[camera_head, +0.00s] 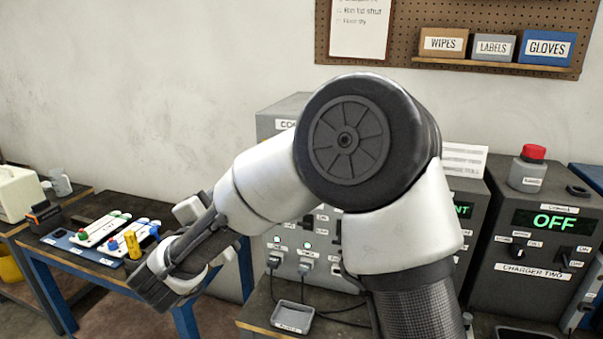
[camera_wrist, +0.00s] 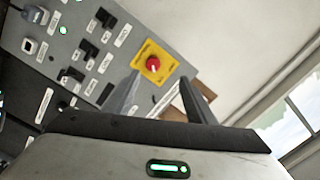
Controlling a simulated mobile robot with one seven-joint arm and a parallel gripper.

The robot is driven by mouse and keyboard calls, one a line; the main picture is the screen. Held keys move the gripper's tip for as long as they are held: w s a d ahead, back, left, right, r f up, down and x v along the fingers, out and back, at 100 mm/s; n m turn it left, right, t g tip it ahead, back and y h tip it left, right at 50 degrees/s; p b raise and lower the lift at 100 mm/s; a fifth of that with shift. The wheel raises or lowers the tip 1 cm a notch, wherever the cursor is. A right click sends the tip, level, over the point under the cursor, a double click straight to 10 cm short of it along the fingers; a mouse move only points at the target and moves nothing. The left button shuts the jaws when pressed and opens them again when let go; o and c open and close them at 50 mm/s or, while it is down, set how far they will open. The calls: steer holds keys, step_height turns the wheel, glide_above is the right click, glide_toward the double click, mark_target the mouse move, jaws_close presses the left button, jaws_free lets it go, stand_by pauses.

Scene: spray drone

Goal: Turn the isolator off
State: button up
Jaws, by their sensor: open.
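In the wrist view, a red round knob (camera_wrist: 153,63) sits on a yellow square plate (camera_wrist: 141,52) near one edge of a grey panel (camera_wrist: 92,22). It looks like the isolator, but its lettering is too small to read. My gripper (camera_wrist: 158,90) is open and empty, with its two dark fingers apart. The knob appears between and beyond the fingertips, with no contact visible. In the head view, my arm covers much of the grey cabinet (camera_head: 283,107), and the red knob is hidden.
The panel carries several black switches (camera_wrist: 88,49) and green lights. Right of it, the charger two unit (camera_head: 535,235) reads OFF, with a red-capped bottle (camera_head: 529,167) on top. A tray (camera_head: 292,317) and cables lie below the panel. A blue-legged table (camera_head: 80,262) stands left, with small items.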

steer(key=w+d+p, duration=0.1)
steer(key=w+d, duration=0.3)
steer(key=w, duration=0.3)
steer(key=w+d+h+p, duration=0.1)
steer(key=w+d, duration=0.3)
steer(key=w, duration=0.4)
steer(key=shift+w+d+f+m, duration=0.2)
steer(key=shift+w+d+m, duration=0.1)
steer(key=shift+m, duration=0.1)
steer(key=shift+a, duration=0.1)
steer(key=c, duration=1)
